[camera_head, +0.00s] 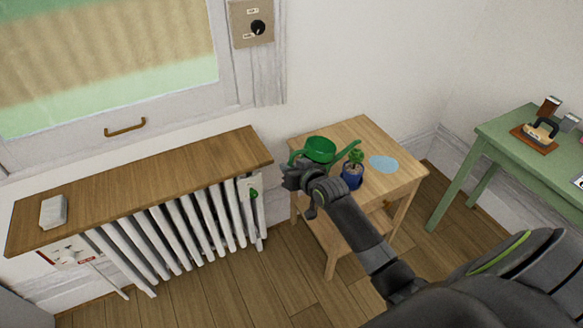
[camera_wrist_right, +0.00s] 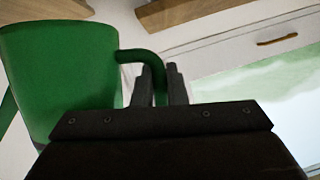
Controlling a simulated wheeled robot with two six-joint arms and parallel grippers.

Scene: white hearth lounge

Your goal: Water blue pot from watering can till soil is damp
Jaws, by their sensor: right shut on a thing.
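A green watering can (camera_head: 320,149) is above the small wooden table (camera_head: 400,182), its spout pointing right toward the blue pot (camera_head: 352,179). The blue pot holds a small green plant (camera_head: 356,157) and stands near the table's front edge. Its soil is hidden in these views. My right gripper (camera_head: 291,174) is at the can's left side. In the right wrist view, the gripper (camera_wrist_right: 162,82) is shut on the handle of the can (camera_wrist_right: 65,75). I cannot tell whether the can touches the table. My left gripper is not in view.
A light blue patch (camera_head: 384,164) lies on the table right of the pot. A radiator with a wooden shelf (camera_head: 150,183) stands at left, a white object (camera_head: 53,211) on it. A green table (camera_head: 510,150) with small items stands at right.

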